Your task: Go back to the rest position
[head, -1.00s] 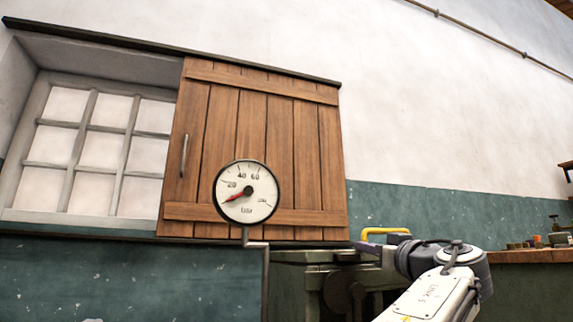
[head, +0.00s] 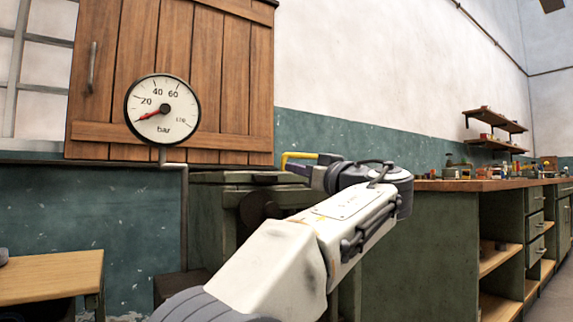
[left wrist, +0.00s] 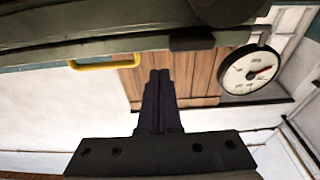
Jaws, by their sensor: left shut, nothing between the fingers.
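My left arm comes up from the bottom of the head view, and its dark left gripper (head: 299,169) shows small and partly hidden behind the wrist, by the green metal bench. In the left wrist view the two dark fingers of this gripper (left wrist: 159,75) lie together, shut, with nothing between them. A yellow handle (head: 292,155) shows just behind the gripper in the head view. It also shows in the left wrist view (left wrist: 103,65), to the left of the fingers and apart from them. My right gripper is in neither view.
A round pressure gauge (head: 162,109) on a pipe stands before a closed wooden shutter (head: 228,85). The green metal bench (head: 212,218) is below. A long workbench (head: 470,186) with small items runs along the right. A wooden stool (head: 50,277) stands at lower left.

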